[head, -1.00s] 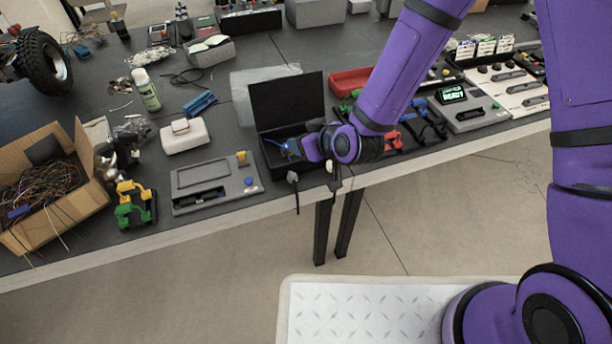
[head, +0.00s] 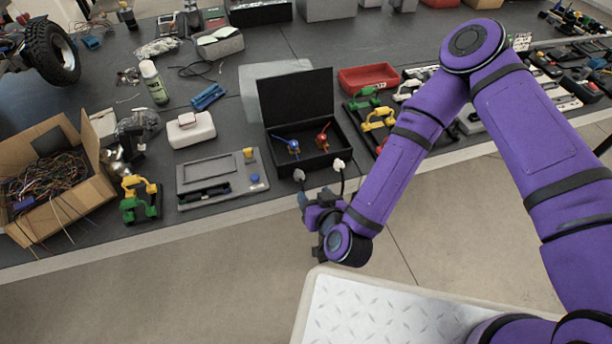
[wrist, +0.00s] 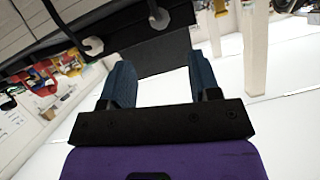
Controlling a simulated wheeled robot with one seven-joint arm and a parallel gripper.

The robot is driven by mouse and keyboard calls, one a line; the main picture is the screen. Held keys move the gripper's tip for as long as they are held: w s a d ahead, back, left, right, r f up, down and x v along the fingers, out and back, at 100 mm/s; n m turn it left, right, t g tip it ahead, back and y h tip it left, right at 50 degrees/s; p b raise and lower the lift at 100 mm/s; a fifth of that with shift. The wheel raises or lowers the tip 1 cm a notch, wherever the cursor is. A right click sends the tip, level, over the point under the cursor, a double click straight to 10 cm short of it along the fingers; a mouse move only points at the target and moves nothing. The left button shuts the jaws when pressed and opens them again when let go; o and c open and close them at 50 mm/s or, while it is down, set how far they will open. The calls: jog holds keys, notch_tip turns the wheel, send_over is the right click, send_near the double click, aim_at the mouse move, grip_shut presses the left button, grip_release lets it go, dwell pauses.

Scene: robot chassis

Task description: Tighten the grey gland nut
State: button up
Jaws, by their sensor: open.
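Two pale gland nuts sit at the front of the open black box: a grey one (head: 299,174) on the left and a lighter one (head: 339,163) on the right. A dark cable hangs from each. Two pale nuts also show near the top of the wrist view, a left one (wrist: 93,46) and a right one (wrist: 160,20); I cannot tell which is the grey one. My gripper (head: 310,203) is below and in front of the box, off the table edge. In the wrist view its two blue fingers (wrist: 160,72) are apart with nothing between them.
The black box (head: 322,160) has its lid up, with a blue-yellow and a red valve-like part inside. A grey panel (head: 222,180) lies to its left, and a red tray (head: 369,78) stands behind right. The space in front of the table edge is open floor.

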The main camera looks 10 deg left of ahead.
aim_at(301, 178)
jog(key=x, duration=1)
jog(key=shift+w+a+f, duration=0.15)
jog(key=shift+w+a, duration=0.05)
jog(key=shift+w, duration=0.05)
jog(key=c, duration=0.9)
